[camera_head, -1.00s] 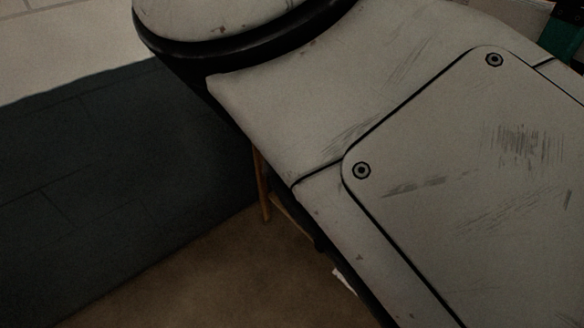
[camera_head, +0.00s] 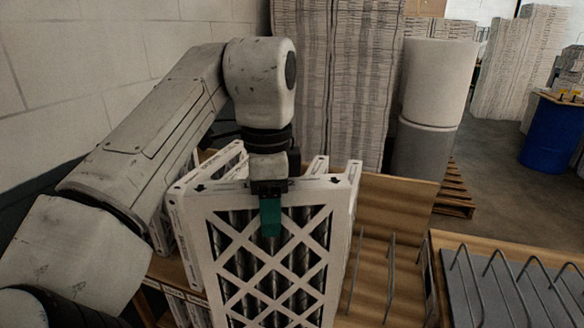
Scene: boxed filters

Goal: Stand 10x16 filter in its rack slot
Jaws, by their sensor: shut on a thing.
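A white-framed filter (camera_head: 303,262) with a criss-cross lattice over dark pleats stands upright in the middle of the head view. My gripper (camera_head: 269,222) is shut on its top edge, with a green finger down over its front face. The far finger is hidden behind the filter. The filter's bottom is outside the picture, so I cannot tell what it rests on. A rack with bent wire dividers (camera_head: 487,272) on a grey base stands at the lower right, apart from the filter. I cannot read the filter's size.
More white-framed filters (camera_head: 176,222) stand close behind and left of the held one. Wire dividers (camera_head: 390,258) rise beside a corrugated brown panel (camera_head: 397,205) at right. Tall stacks (camera_head: 330,60) and a grey-white cylinder (camera_head: 437,85) stand behind. A blue drum (camera_head: 549,135) is far right.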

